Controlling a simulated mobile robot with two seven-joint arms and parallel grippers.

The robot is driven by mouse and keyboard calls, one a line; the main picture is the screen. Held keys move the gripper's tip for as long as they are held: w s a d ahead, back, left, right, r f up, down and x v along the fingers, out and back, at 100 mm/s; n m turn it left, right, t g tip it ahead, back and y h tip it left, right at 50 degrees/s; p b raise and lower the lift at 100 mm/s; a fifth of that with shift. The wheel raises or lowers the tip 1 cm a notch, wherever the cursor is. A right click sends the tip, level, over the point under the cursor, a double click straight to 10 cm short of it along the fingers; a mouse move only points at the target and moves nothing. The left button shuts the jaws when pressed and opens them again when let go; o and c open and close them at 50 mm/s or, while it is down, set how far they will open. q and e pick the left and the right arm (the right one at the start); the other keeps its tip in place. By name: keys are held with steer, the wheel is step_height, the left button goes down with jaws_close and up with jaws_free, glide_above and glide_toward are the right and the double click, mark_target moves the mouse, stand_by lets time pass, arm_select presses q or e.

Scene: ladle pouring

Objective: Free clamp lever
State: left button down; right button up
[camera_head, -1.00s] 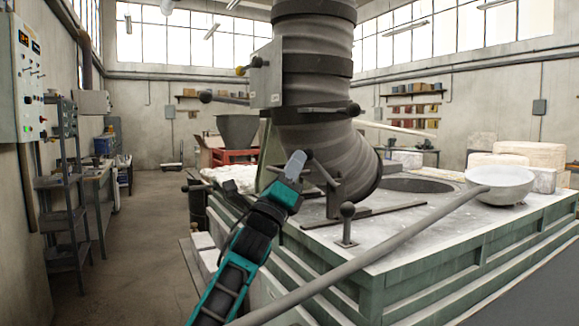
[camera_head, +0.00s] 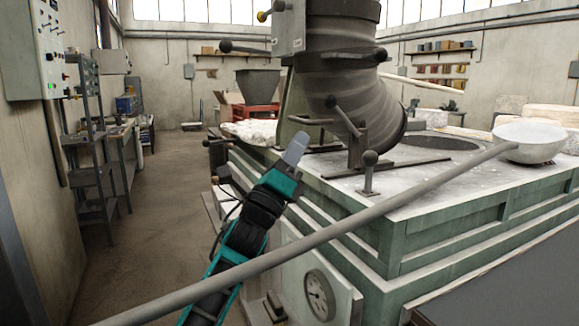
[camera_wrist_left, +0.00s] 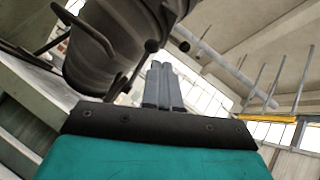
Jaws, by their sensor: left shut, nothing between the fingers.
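A dark ball-ended lever (camera_head: 344,118) sits on the clamp bracket (camera_head: 357,148) at the lower end of the thick grey ribbed pipe (camera_head: 355,75) in the head view. It slants up to the left from the bracket. My left gripper (camera_head: 295,149) is shut and empty, pointing up, left of and below this lever and apart from it in the picture. In the left wrist view the closed fingers (camera_wrist_left: 163,84) point up, with the dark pipe (camera_wrist_left: 105,40) at the left and dark ball knobs (camera_wrist_left: 152,46) beyond the tips. My right gripper is out of view.
A long ladle handle (camera_head: 400,205) crosses in front of my left arm, up to its bowl (camera_head: 530,143) on the green furnace's pale top (camera_head: 430,190). A ball-topped post (camera_head: 369,172) stands near the furnace edge. The aisle floor (camera_head: 165,215) is clear.

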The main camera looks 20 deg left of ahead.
arm_select(q)
steer(key=v, duration=0.3)
steer(key=shift+s+f, duration=0.15)
steer(key=shift+f, duration=0.15)
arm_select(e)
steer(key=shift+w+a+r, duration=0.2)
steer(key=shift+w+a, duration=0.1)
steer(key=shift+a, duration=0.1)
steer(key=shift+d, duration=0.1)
